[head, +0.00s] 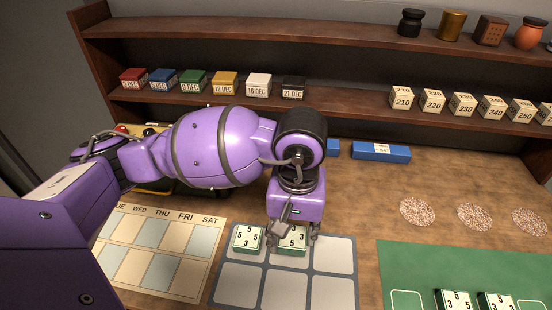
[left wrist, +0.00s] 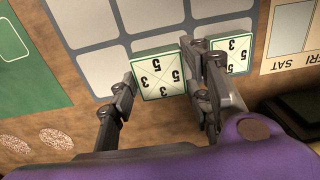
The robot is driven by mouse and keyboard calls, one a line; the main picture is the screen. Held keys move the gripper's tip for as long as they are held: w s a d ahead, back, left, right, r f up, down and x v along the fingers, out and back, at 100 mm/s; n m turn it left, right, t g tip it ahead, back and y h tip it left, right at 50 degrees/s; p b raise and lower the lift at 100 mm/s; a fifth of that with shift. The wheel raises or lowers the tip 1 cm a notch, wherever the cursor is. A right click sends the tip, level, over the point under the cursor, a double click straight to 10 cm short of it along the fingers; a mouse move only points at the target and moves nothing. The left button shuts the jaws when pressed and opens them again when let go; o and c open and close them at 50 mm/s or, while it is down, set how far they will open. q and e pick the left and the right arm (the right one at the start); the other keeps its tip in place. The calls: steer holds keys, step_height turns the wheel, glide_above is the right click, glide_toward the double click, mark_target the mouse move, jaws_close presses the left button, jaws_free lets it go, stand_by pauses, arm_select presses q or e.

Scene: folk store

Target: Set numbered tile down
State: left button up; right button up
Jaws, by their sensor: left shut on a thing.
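My left gripper (head: 292,232) reaches down over a grey board (head: 262,272) with pale square cells. It is shut on a white-faced, green-edged numbered tile (head: 294,243), marked with 5s and 3s. The tile sits at the middle cell of the board's back row; whether it touches the board I cannot tell. In the left wrist view, a finger stands on either side of this tile (left wrist: 162,76). A second numbered tile (head: 247,239) lies in the back left cell, close beside the left finger; it also shows in the left wrist view (left wrist: 238,54). My right gripper is not in view.
A weekday calendar sheet (head: 172,246) lies left of the board. A green mat (head: 420,270) with more numbered tiles (head: 456,301) lies to the right. Dated boxes (head: 226,84) and numbered cubes (head: 432,100) line the shelf behind. The board's right and front cells are empty.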

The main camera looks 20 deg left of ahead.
mark_target(292, 232)
arm_select(q)
steer(key=shift+w+a+f, duration=0.2)
steer(key=shift+w+f, duration=0.05)
steer(key=shift+f, duration=0.05)
steer(key=shift+w+a+f, duration=0.1)
steer(key=shift+w+f, duration=0.05)
steer(key=shift+f, duration=1.5)
steer(key=shift+f, duration=0.1)
steer(key=shift+f, duration=0.2)
steer(key=o, duration=1.3)
steer(key=shift+r, duration=0.1)
step_height(292, 232, up, 12)
steer(key=shift+r, duration=0.25)
